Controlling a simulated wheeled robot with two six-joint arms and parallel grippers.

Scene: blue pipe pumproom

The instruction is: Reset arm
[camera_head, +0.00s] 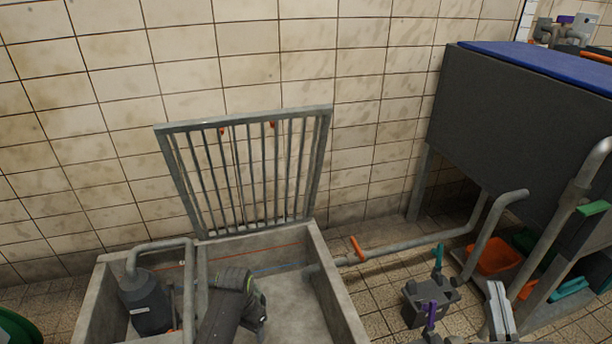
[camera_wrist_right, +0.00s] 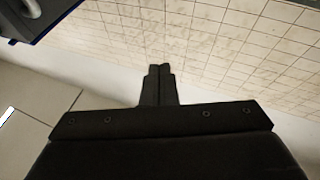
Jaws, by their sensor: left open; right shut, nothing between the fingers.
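In the head view my left arm reaches up from the bottom edge in front of the concrete basin. It bends at a dark joint, and my left gripper (camera_head: 259,316) points down inside the basin's outline. It is open; its fingertips are small and hard to make out, and I see nothing held. In the right wrist view my right gripper (camera_wrist_right: 160,70) is shut, its two black fingers together with nothing between them. Free space and a tiled wall (camera_wrist_right: 225,45) lie ahead of it. I cannot make out the right gripper in the head view.
The concrete basin (camera_head: 342,304) holds a dark pump (camera_head: 147,303) with a bent pipe. A barred metal grate (camera_head: 327,150) stands raised behind it. A grey pipe with an orange handle (camera_head: 357,248) runs right. A dark tank (camera_head: 510,120) and a grey block with levers (camera_head: 428,302) stand right.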

